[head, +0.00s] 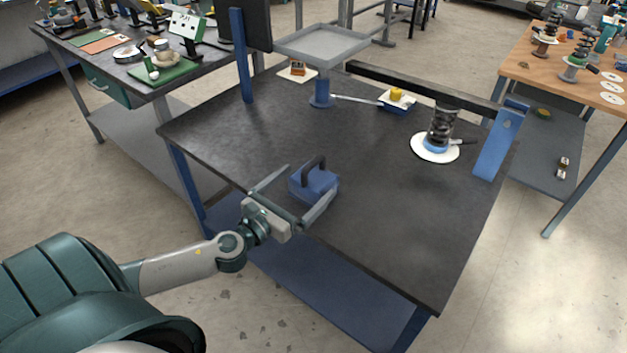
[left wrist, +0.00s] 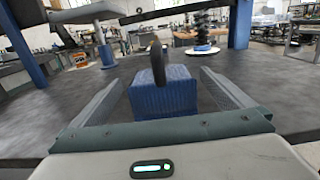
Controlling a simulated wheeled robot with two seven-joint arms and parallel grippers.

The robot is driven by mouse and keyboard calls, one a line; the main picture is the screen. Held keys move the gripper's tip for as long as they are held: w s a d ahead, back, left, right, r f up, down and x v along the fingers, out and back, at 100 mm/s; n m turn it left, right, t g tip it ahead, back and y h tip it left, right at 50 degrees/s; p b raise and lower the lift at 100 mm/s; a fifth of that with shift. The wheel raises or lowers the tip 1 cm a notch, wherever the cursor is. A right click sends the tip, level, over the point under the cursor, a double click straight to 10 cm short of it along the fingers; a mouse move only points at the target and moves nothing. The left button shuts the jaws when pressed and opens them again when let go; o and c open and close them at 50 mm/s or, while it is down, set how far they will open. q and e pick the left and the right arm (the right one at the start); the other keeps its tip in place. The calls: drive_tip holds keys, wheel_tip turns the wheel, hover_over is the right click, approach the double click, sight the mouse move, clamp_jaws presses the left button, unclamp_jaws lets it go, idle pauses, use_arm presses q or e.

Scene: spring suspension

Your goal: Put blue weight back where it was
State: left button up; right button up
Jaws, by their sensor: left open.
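The blue weight (head: 314,184) is a blue block with a dark arched handle. It stands upright on the dark table near its front left edge. My left gripper (head: 292,194) is open, with one finger on each side of the weight, and the fingers look apart from it. In the left wrist view the weight (left wrist: 163,90) stands between the two open fingers (left wrist: 165,100), its handle toward the top. My right gripper is not in view.
A grey tray (head: 322,43) stands on a blue post at the table's back. A black spring (head: 440,128) stands on a white disc (head: 421,150) at the right. A small blue box with a yellow top (head: 397,101) lies between them. The table's middle is clear.

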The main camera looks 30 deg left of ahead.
sight(314, 175)
use_arm(q)
drive_tip(key=shift+w, duration=0.95)
drive_tip(key=shift+w+d, duration=0.1)
drive_tip(key=shift+w, duration=0.25)
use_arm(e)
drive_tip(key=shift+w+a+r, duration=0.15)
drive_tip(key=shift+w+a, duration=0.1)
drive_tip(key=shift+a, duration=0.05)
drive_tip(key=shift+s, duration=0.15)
use_arm(q)
drive_tip(key=shift+w+d+p, duration=0.1)
drive_tip(key=shift+w+p, duration=0.35)
drive_tip(key=shift+w, duration=0.3)
drive_tip(key=w, duration=0.3)
drive_tip(key=shift+d+f, duration=0.15)
drive_tip(key=shift+w+f+p, duration=0.1)
drive_tip(key=shift+w+p, duration=0.2)
drive_tip(key=shift+w, duration=0.05)
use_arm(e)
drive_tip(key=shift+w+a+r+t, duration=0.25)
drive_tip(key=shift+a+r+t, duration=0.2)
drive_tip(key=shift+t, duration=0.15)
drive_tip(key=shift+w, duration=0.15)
